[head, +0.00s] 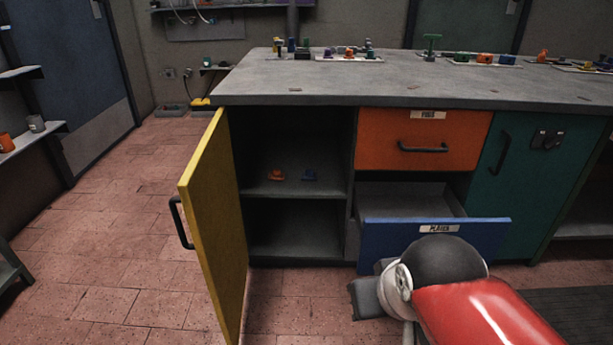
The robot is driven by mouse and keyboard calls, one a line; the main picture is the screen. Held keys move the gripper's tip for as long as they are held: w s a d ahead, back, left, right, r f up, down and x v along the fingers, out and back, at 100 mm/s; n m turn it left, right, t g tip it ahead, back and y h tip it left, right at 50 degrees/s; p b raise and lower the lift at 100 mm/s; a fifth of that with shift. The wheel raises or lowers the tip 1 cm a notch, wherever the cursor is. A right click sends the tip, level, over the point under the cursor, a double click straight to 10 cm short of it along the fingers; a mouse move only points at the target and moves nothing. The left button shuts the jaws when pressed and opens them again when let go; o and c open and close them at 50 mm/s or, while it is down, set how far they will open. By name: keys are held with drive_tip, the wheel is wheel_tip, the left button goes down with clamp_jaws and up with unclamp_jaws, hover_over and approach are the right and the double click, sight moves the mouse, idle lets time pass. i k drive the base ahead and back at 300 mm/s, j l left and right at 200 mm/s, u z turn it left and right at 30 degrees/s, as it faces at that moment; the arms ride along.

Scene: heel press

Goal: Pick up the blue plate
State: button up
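My arm comes in at the lower right, in front of the open blue drawer. A dark grey part at its end, perhaps my gripper (366,298), shows low in front of the cabinet, well below and apart from the blue piece. Its fingers are not clearly visible, and most of the arm's end is hidden by its own links.
The yellow door (217,228) stands open on the left of the cabinet. The blue drawer (470,239), labelled for plates, is pulled out and looks empty where visible. The orange drawer (420,133) and green door (528,170) are shut. Small coloured parts stand on the worktop (310,80).

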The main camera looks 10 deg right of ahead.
sight(309, 175)
drive_tip(key=i+j+u, duration=0.1)
drive_tip(key=i+j, duration=0.15)
drive_tip(key=i, duration=0.15)
drive_tip(key=i+j+u, duration=0.15)
drive_tip(key=i, duration=0.3)
drive_tip(key=j, duration=0.1)
